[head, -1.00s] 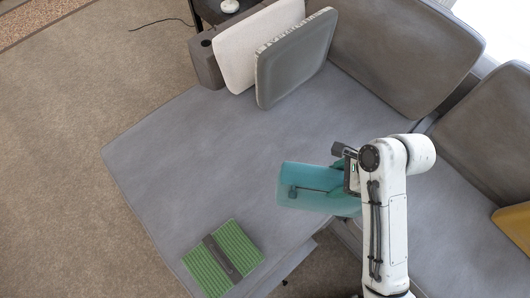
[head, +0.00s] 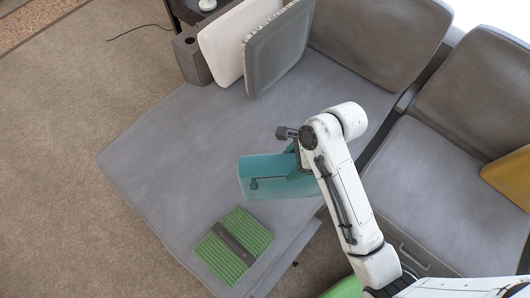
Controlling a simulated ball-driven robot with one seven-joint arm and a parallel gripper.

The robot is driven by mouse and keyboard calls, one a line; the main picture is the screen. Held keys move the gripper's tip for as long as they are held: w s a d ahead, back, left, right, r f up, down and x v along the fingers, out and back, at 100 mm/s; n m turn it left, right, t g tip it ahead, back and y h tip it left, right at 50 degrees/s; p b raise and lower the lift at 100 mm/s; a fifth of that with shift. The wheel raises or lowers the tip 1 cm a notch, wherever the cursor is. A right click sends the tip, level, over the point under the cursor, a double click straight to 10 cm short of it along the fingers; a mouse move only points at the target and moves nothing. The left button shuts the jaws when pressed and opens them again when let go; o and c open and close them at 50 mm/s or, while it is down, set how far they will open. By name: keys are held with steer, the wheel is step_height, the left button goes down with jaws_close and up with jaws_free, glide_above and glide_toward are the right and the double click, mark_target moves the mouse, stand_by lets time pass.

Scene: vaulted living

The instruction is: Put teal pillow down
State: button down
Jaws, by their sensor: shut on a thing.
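The teal pillow (head: 262,186) is in the head view, in the middle over the grey sofa's chaise seat (head: 165,150). My gripper (head: 285,170) is shut on the teal pillow, and its far end is partly hidden by the pillow and my arm. The pillow looks a little above the seat, but I cannot tell whether its lower edge touches the cushion.
A green striped item with a dark band (head: 233,246) lies on the chaise near its front edge. A white pillow (head: 222,52) and a grey pillow (head: 277,55) lean at the back. A yellow pillow (head: 508,178) is far right. The chaise's left part is clear.

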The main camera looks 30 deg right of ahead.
steer(key=w, duration=0.1)
steer(key=w+f, duration=0.1)
steer(key=w, duration=0.1)
steer(key=w+f, duration=0.1)
steer(key=w, duration=0.1)
steer(key=shift+w+a+f, duration=0.1)
steer(key=shift+w+a, duration=0.1)
steer(key=shift+a, duration=0.15)
steer(key=w+f, duration=0.4)
steer(key=f, duration=0.5)
steer(key=shift+w+a+b, duration=0.2)
steer(key=shift+a+b, duration=0.15)
steer(key=shift+b, duration=0.05)
steer(key=shift+c, duration=1.1)
jaws_free()
steer(key=shift+f, duration=0.1)
steer(key=v, duration=1.2)
steer(key=shift+p, duration=0.4)
